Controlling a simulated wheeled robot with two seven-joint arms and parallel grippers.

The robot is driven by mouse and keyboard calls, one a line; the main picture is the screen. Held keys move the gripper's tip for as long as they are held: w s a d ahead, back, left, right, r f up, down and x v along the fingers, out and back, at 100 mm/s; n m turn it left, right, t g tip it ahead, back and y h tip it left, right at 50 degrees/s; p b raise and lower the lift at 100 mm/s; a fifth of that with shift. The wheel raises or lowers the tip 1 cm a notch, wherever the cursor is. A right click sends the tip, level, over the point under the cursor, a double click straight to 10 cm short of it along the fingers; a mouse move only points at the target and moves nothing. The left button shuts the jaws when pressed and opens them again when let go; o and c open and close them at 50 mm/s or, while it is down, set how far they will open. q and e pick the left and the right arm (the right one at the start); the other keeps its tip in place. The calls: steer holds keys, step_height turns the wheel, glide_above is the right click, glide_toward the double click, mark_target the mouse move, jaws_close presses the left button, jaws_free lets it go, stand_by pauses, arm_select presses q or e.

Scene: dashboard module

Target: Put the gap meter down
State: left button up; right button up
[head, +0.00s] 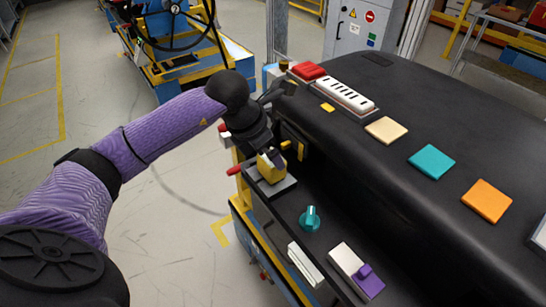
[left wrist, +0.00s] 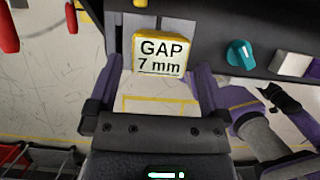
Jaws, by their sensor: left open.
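The gap meter (head: 270,167) is a small yellow block. In the left wrist view, its white face (left wrist: 160,55) reads "GAP 7 mm". It sits at a grey pad (head: 278,186) on the dark ledge of the dashboard module. My left gripper (head: 272,152) is over it, pointing down. In the left wrist view the jaws (left wrist: 155,85) are open, one on each side of the meter, with clearance visible. Whether the meter's underside rests fully on the pad is hidden. A dark, claw-like part with purple links shows at the right of the wrist view; I cannot tell its jaw state.
A teal knob (head: 310,218) and a white switch with a purple slider (head: 357,271) lie nearer on the ledge. Red handles (head: 237,170) stick out at its left edge. The module's black top (head: 400,110) rises on the right, with coloured tiles. Open floor lies left.

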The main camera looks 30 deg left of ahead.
arm_select(q)
steer(key=v, duration=0.7)
steer(key=shift+r, duration=0.2)
